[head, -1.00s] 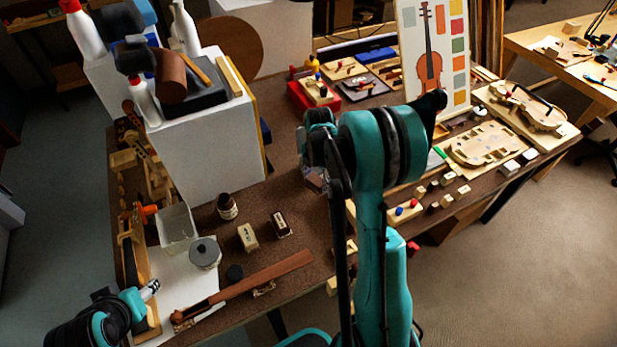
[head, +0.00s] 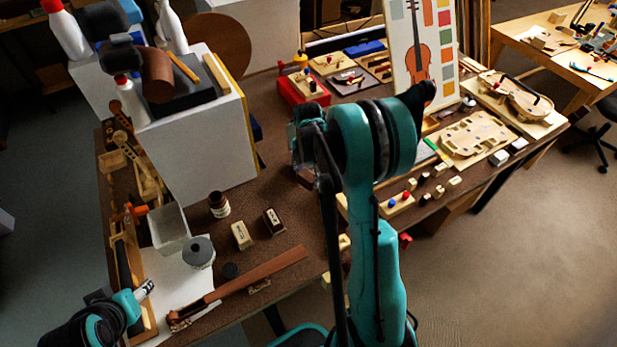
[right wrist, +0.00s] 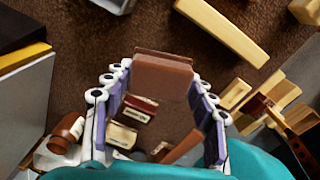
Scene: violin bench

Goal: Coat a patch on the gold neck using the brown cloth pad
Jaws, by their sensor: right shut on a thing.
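My right gripper (head: 302,172) hangs over the middle of the bench, mostly hidden behind its own arm. In the right wrist view, my right gripper (right wrist: 160,88) is shut on the brown cloth pad (right wrist: 163,74), which spans its purple fingers. The neck (head: 255,279) lies slantwise at the front left of the bench and looks reddish brown, not gold.
A brown jar (head: 218,204), a cream block (head: 242,235), a dark red block (head: 274,221) and a grey-lidded jar (head: 200,252) stand near the neck. A tall white box (head: 200,150) blocks the back left. Brown bench surface (head: 300,225) is bare right of the blocks.

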